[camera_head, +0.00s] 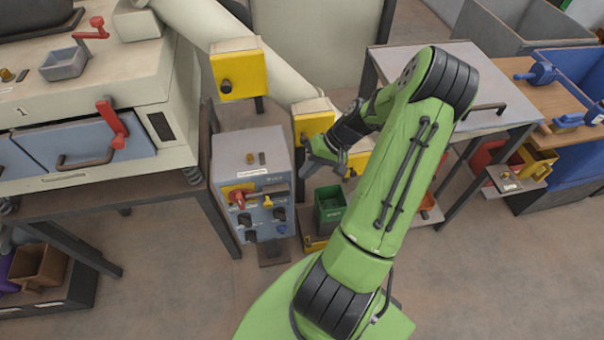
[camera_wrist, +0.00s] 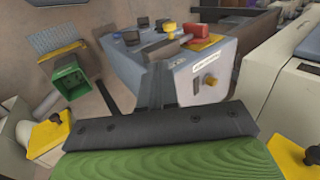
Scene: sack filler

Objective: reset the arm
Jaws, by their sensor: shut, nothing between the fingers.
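My green arm reaches up from the bottom middle of the head view and bends over to the left at its top. My gripper (camera_head: 315,165) points left and down, to the right of the grey control box (camera_head: 250,175). It is shut and holds nothing. In the wrist view my gripper (camera_wrist: 168,95) is a narrow dark shape in front of the control box (camera_wrist: 205,85). Whether it touches the box cannot be told. The box carries a red knob (camera_head: 237,198) and several dark switches.
A green bin (camera_head: 330,203) stands on the floor right of the box. Pale pipes with yellow plates (camera_head: 238,75) run behind the gripper. A cream machine with red handles (camera_head: 112,122) stands left; a grey-topped table (camera_head: 500,92) stands right. Floor at lower right is clear.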

